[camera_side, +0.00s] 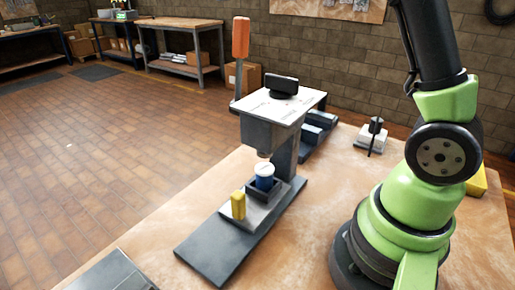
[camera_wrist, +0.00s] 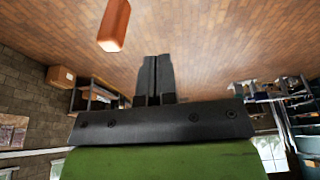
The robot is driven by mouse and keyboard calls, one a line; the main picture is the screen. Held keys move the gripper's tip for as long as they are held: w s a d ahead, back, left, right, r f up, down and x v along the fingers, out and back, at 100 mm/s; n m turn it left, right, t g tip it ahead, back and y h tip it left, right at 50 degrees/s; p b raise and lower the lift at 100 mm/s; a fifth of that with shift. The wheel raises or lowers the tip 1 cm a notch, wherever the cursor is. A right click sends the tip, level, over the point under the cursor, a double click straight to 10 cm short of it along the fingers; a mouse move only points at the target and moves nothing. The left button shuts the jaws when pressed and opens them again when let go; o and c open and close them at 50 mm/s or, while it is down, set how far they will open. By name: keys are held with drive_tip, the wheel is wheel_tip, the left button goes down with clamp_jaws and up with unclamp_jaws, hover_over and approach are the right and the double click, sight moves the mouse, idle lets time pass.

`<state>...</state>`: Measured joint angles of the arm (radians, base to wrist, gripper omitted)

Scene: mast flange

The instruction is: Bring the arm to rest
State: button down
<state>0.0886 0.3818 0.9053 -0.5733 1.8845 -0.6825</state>
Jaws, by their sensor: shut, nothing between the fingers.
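My gripper (camera_wrist: 156,62) shows in the wrist view, its two dark fingers side by side and closed together with nothing between them. The fingers point out over the brick-red floor and touch nothing that I can see. An orange handle grip (camera_wrist: 114,25) shows to the upper left of the fingers, apart from them. In the side view my green and black arm rises at the right and leaves the top of the picture, so my gripper is hidden there.
A lever press (camera_side: 270,118) with an upright orange handle (camera_side: 240,38) stands on the table (camera_side: 330,215). A blue-and-white cylinder (camera_side: 264,176) sits under its head, beside a yellow block (camera_side: 238,205). A small grey fixture (camera_side: 373,135) stands behind. The table front is mostly clear.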

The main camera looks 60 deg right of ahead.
drive_tip(key=s+a+f+m+t, duration=0.1)
drive_tip(key=s+f, duration=0.2)
drive_tip(key=s, duration=0.4)
drive_tip(key=s+a+f+m+t+y, duration=0.1)
drive_tip(key=s+a+f, duration=0.1)
drive_tip(key=s, duration=0.5)
drive_tip(key=s+a+f+m+t+y, duration=0.1)
drive_tip(key=s+a+f+m, duration=0.1)
drive_tip(key=s+f, duration=0.2)
drive_tip(key=s, duration=0.3)
drive_tip(key=shift+a+t, duration=0.2)
drive_tip(key=shift+t, duration=0.2)
